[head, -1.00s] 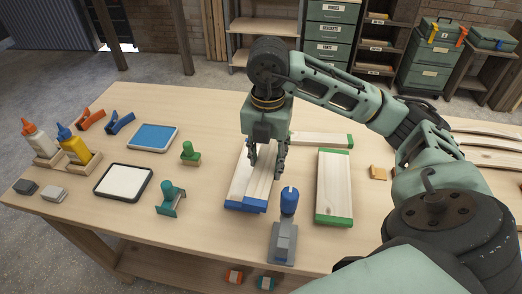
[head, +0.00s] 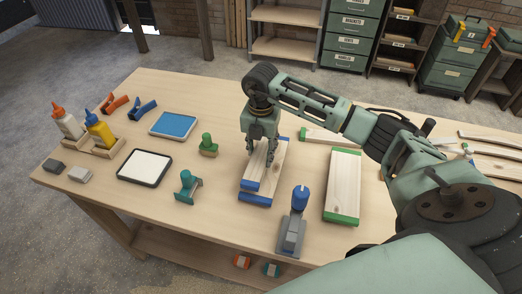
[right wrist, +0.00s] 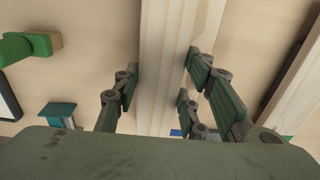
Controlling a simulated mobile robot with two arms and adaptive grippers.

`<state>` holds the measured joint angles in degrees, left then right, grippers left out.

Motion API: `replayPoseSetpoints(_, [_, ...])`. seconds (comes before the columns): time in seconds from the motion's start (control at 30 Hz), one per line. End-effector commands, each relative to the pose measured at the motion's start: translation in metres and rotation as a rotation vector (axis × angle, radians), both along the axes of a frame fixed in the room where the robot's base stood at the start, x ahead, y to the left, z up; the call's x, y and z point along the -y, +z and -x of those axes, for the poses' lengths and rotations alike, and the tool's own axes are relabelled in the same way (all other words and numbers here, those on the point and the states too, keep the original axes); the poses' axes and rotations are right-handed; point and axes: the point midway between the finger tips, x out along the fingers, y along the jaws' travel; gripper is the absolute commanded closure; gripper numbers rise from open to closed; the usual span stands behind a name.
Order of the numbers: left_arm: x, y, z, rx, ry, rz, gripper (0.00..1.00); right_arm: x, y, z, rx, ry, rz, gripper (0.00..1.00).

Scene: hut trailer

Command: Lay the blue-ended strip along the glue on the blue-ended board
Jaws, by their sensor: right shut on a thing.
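The blue-ended board (head: 272,182) lies on the workbench, its blue end toward the front. The blue-ended strip (head: 258,164) is over its left part, roughly parallel to it, its blue end set back a little from the board's. I cannot tell whether strip and board touch. My right gripper (head: 260,156) points down and is shut on the strip. In the right wrist view the strip (right wrist: 163,60) runs between the fingers (right wrist: 160,85), with the board (right wrist: 207,25) beside and beneath it. No glue line can be made out. My left gripper is out of view.
A green-ended board (head: 343,185) lies to the right, and a grey tool with a blue knob (head: 293,225) stands in front. Green tools (head: 189,185), a white pad (head: 145,167), a blue pad (head: 173,124) and glue bottles (head: 100,130) are left.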

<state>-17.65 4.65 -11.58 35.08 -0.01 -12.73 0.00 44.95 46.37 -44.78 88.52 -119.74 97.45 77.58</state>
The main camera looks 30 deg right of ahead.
Motion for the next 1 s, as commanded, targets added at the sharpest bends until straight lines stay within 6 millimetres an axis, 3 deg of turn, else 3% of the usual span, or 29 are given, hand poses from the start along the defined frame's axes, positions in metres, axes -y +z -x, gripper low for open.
replayPoseSetpoints(0.17, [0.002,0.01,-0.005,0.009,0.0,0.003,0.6,0.0,-0.016,0.0,0.0,0.0,-0.001,0.9])
replayPoseSetpoints(0.53, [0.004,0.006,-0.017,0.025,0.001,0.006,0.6,0.0,-0.022,0.0,0.002,0.0,-0.001,0.9])
replayPoseSetpoints(0.57, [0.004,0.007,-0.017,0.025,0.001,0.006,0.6,0.0,-0.021,0.0,0.002,0.0,-0.001,0.59])
replayPoseSetpoints(0.6, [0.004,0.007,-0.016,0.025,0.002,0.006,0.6,0.0,-0.021,0.0,0.002,0.0,-0.001,0.55])
replayPoseSetpoints(0.77, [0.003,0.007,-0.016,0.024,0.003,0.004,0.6,0.0,-0.021,0.0,0.002,0.0,-0.001,0.43])
replayPoseSetpoints(1.0, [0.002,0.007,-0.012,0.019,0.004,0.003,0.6,0.0,-0.02,0.0,0.002,0.0,-0.001,0.43])
